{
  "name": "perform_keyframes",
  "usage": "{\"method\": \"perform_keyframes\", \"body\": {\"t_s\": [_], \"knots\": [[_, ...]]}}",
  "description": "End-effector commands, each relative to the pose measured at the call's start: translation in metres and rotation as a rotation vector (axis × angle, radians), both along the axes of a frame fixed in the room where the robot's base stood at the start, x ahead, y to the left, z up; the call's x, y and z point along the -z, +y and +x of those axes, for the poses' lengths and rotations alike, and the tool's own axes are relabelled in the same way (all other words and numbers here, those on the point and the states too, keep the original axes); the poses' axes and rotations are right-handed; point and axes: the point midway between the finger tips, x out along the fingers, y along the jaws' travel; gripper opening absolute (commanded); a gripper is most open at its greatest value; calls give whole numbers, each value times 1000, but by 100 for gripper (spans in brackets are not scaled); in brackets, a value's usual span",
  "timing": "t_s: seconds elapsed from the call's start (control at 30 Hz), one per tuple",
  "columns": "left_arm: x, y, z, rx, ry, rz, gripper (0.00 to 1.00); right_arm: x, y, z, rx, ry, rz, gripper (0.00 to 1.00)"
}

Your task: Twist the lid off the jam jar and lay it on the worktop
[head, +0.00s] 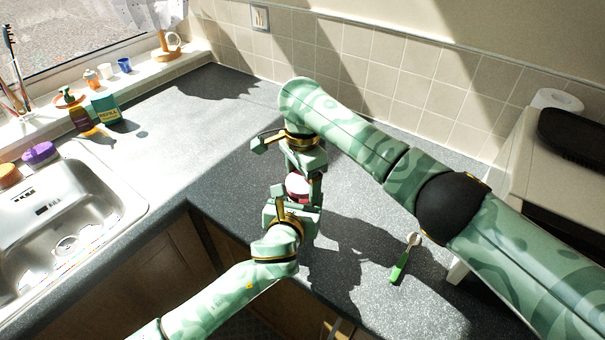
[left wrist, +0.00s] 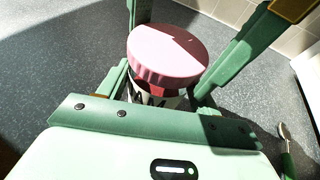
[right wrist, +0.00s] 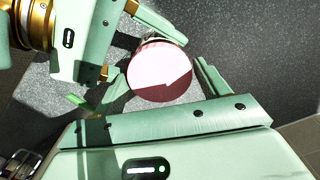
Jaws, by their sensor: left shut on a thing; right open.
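The jam jar stands on the dark worktop (head: 345,255), mostly hidden between my grippers. Its pinkish-red lid (head: 298,185) sits on top, also seen in the left wrist view (left wrist: 167,52) and the right wrist view (right wrist: 160,72). Part of the jar's body (left wrist: 148,95) shows below the lid in the left wrist view. My left gripper (head: 296,203) is shut on the jar body below the lid. My right gripper (head: 303,172) is open above the jar. In the right wrist view, its fingers lie on either side of the lid, with a gap at the right finger.
A pale appliance (head: 515,150) stands at right. Worktop behind and left of the grippers is clear.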

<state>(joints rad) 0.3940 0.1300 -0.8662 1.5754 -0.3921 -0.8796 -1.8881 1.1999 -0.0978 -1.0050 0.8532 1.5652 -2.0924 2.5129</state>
Motion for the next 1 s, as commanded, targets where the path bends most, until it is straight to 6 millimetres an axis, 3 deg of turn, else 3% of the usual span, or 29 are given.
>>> {"method": "perform_keyframes", "body": {"t_s": [0.03, 0.17, 0.37, 0.47, 1.0], "knots": [[0, 0, 0, 0, 1, 0, 1, 0, 0, 0, 0, 0, 0, 72], [0, 0, 0, 0, 1, 0, 1, 0, 0, 0, 0, 0, 0, 38], [0, 0, 0, 0, 1, 1, 1, 0, 0, 0, -91, 1, 1, 38], [0, 0, 0, 0, 1, 1, 1, 0, 0, 0, -314, 1, 1, 38], [0, 0, 0, 0, 1, 0, 1, -2, 0, 0, -2055, 0, 1, 38]]}}
